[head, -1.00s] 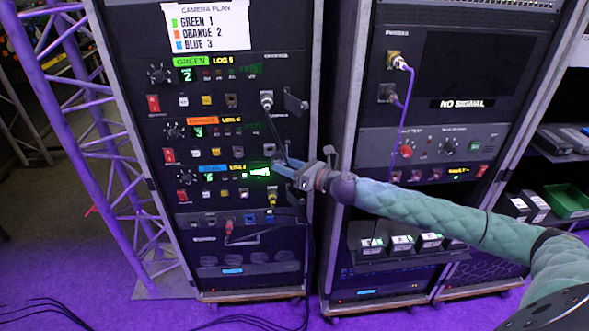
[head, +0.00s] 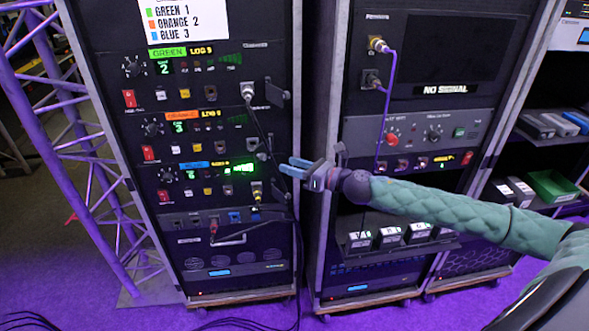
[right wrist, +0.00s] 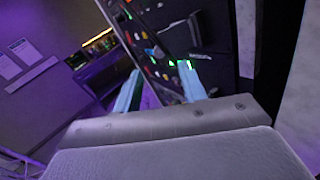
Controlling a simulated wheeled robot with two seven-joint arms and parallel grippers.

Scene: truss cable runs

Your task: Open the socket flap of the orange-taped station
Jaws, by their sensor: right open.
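The orange-taped station is the middle row of the left rack in the head view, marked by an orange label (head: 182,115). Its socket (head: 253,144) is at the right end of that row. A dark flap piece shows beside it, but I cannot tell how far it stands open. My right gripper (head: 288,165) is open and empty, to the right of and a little below that socket, apart from the panel. In the right wrist view its two blue fingers (right wrist: 160,70) are spread, with the tilted rack panel beyond. My left gripper is not in view.
Above is the green-taped station (head: 168,52) with a cable plugged in; below is the blue-taped station (head: 193,165) with a yellow connector (head: 257,194). A black cable hangs along the rack's right side. A second rack (head: 420,125) stands to the right, and a purple truss (head: 70,140) to the left.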

